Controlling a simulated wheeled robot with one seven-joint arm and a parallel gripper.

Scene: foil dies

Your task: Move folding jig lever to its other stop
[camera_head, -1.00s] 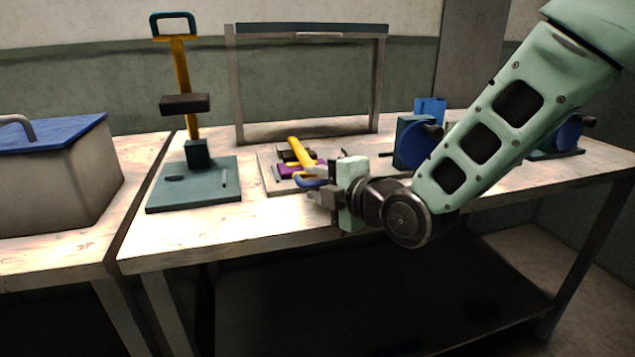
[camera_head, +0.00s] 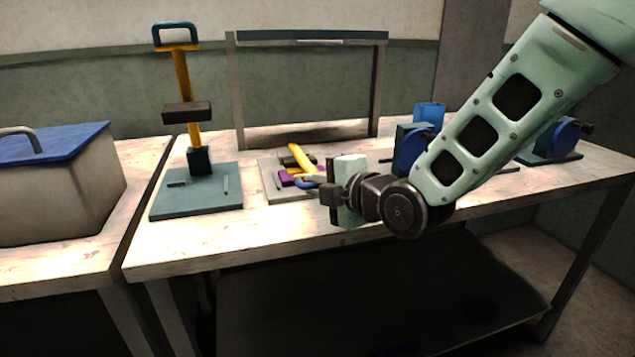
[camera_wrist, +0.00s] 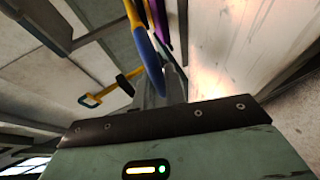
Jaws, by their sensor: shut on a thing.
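The folding jig sits on a pale plate (camera_head: 268,185) in the middle of the bench. Its yellow lever (camera_head: 300,157) slopes down toward the front right and ends in a blue handle (camera_head: 306,183). The handle (camera_wrist: 148,55) and part of the yellow lever (camera_wrist: 132,12) also show in the wrist view. My gripper (camera_head: 322,190) is at the jig's front right, shut on the blue handle. Its fingertips are largely hidden in the head view. A purple part (camera_head: 287,180) lies on the jig beside the lever.
A press with a yellow column (camera_head: 182,85) stands on a teal base at left. A grey frame (camera_head: 240,95) rises behind the jig. Blue-wheeled devices (camera_head: 410,148) stand at right, partly behind my arm. A lidded bin (camera_head: 60,190) sits on the left bench.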

